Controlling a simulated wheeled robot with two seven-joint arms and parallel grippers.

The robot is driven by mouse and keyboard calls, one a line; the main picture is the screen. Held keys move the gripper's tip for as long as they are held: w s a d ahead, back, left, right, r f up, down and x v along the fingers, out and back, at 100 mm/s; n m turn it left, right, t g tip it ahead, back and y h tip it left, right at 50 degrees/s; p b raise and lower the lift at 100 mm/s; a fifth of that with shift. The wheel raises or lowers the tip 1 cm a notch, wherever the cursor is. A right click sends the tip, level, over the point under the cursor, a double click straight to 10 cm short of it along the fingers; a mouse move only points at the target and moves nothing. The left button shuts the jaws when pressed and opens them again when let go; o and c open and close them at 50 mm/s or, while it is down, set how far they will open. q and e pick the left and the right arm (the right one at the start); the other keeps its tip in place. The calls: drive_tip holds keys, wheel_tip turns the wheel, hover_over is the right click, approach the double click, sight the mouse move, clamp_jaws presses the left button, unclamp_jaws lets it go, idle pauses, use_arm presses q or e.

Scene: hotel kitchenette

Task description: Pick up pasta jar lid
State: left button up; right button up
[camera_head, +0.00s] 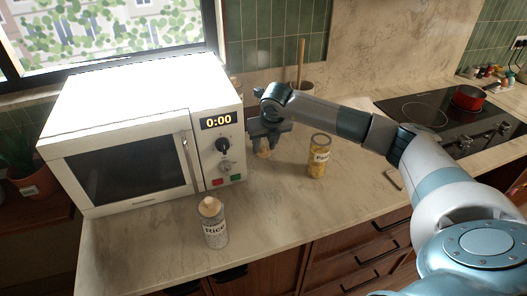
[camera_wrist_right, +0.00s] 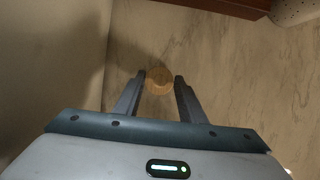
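The pasta jar (camera_head: 318,160) stands upright on the counter without a lid, yellow pasta inside. A small round tan wooden lid (camera_head: 264,152) is on the counter between the microwave and the jar, partly hidden by my right gripper (camera_head: 266,134). In the right wrist view the lid (camera_wrist_right: 159,82) shows as a disc between and just beyond the fingertips of my right gripper (camera_wrist_right: 160,77). The fingers are apart, pointing down over it. Whether they touch it is unclear. My left gripper is not in view.
A white microwave (camera_head: 125,165) stands close left of my right gripper. A rice jar (camera_head: 215,232) with a stopper is near the front edge. A stovetop (camera_head: 425,110) with a red pot (camera_head: 468,97) is at the right.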

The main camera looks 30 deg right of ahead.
sight(264, 149)
clamp_jaws()
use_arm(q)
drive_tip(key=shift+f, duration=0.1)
use_arm(e)
drive_tip(key=shift+r, duration=0.1)
